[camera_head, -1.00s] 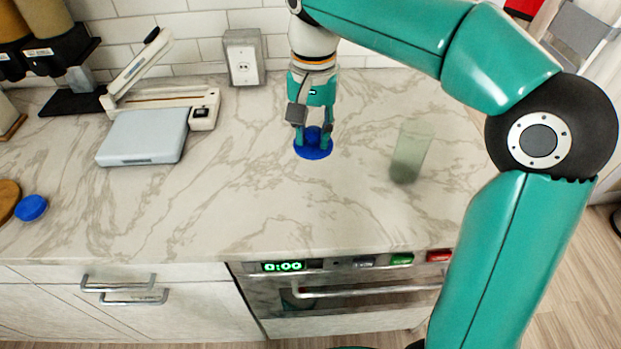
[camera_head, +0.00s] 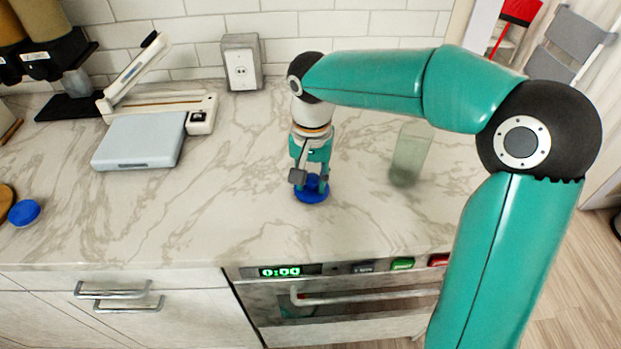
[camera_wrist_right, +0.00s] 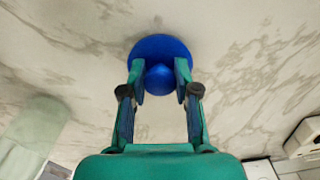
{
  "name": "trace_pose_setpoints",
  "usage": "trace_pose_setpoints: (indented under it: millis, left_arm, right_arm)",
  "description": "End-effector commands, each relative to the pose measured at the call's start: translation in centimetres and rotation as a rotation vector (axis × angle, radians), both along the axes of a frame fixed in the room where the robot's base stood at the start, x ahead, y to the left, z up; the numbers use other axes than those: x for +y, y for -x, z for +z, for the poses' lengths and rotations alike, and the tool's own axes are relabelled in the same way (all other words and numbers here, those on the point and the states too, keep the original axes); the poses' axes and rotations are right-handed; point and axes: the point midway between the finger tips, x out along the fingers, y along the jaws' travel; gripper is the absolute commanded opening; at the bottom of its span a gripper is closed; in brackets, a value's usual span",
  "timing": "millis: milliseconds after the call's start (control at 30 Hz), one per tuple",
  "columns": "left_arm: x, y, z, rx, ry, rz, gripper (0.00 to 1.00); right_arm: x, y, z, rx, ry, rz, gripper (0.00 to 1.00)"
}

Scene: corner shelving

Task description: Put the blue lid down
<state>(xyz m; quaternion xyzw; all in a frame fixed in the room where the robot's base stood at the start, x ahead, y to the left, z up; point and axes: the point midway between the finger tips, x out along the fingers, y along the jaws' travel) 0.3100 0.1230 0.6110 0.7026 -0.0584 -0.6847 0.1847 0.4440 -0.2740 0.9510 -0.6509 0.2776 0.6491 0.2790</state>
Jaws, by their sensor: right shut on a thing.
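The blue lid (camera_head: 311,196) is a round disc with a knob, at the middle of the marble counter near its front. My right gripper (camera_head: 311,184) points down over it and is shut on its knob. In the right wrist view the lid (camera_wrist_right: 160,48) shows between the fingertips of the gripper (camera_wrist_right: 160,78), with its disc beyond them. The lid is at or just above the counter; I cannot tell if it touches. My left gripper is not in view.
A translucent greenish glass (camera_head: 409,155) stands right of the gripper. Another blue round piece (camera_head: 24,212) lies at the far left. An oven (camera_head: 340,290) is below the counter edge.

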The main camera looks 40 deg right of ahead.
Motion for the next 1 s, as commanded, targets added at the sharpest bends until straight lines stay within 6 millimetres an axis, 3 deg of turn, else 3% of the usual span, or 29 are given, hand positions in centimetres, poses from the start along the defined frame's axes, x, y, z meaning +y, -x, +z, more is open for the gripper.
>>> trace_pose_setpoints:
  millis: [133,167,300,733,1000]
  left_arm:
    - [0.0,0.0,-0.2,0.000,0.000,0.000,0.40]
    - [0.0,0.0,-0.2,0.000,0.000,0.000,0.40]
    - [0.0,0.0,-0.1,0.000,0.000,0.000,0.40]
    - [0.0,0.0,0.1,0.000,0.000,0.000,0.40]
    - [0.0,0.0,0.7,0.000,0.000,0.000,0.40]
  right_arm:
    - [0.0,0.0,-0.2,0.000,0.000,0.000,0.01]
    - [0.0,0.0,-0.3,0.000,0.000,0.000,0.32]
    - [0.0,0.0,-0.2,0.000,0.000,0.000,0.55]
    - [0.0,-0.1,0.6,-0.004,-0.001,-0.001,0.55]
    - [0.0,-0.1,5.1,-0.006,-0.001,-0.002,0.55]
